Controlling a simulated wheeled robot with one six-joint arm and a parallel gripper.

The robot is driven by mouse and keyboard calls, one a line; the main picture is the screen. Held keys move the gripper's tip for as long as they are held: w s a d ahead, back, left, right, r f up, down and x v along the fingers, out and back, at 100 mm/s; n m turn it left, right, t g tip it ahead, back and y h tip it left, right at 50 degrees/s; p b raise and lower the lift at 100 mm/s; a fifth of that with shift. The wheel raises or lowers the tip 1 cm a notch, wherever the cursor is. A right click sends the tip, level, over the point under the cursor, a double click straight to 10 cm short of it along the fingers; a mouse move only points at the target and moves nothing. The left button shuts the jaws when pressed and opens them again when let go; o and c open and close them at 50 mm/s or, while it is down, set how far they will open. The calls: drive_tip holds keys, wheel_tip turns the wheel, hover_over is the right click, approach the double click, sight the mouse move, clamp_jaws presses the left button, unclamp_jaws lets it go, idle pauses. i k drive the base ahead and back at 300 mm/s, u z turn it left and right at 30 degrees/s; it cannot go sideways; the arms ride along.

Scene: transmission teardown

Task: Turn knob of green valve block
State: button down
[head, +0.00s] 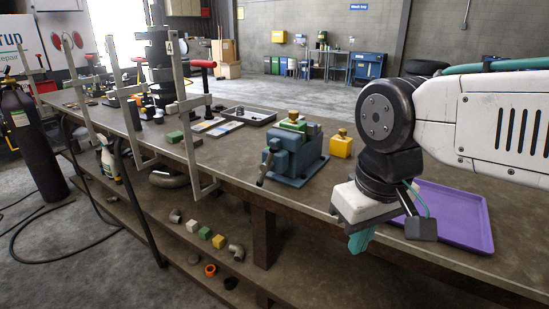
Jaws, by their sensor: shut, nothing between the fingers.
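A green valve block (297,124) sits in the jaws of a blue vise (290,160) on the workbench. Its brass-coloured knob (293,115) stands upright on top. The block's lower part is hidden by the vise. My gripper (360,241) hangs over the bench's front edge, to the right of the vise and nearer to me. Its teal fingers point down, shut and empty, well apart from the knob.
A yellow block (341,144) with a knob stands just right of the vise. A purple tray (452,218) lies behind my gripper. Metal clamps (181,100) rise along the bench's left part. A grey tray (246,116) lies behind the vise. Blocks and pipe pieces lie on the lower shelf.

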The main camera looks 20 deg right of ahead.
sight(293, 115)
drive_tip(key=z, duration=0.1)
drive_tip(key=k, duration=0.45)
drive_tip(key=u, duration=0.7)
drive_tip(key=i, duration=1.3)
drive_tip(key=z, duration=0.5)
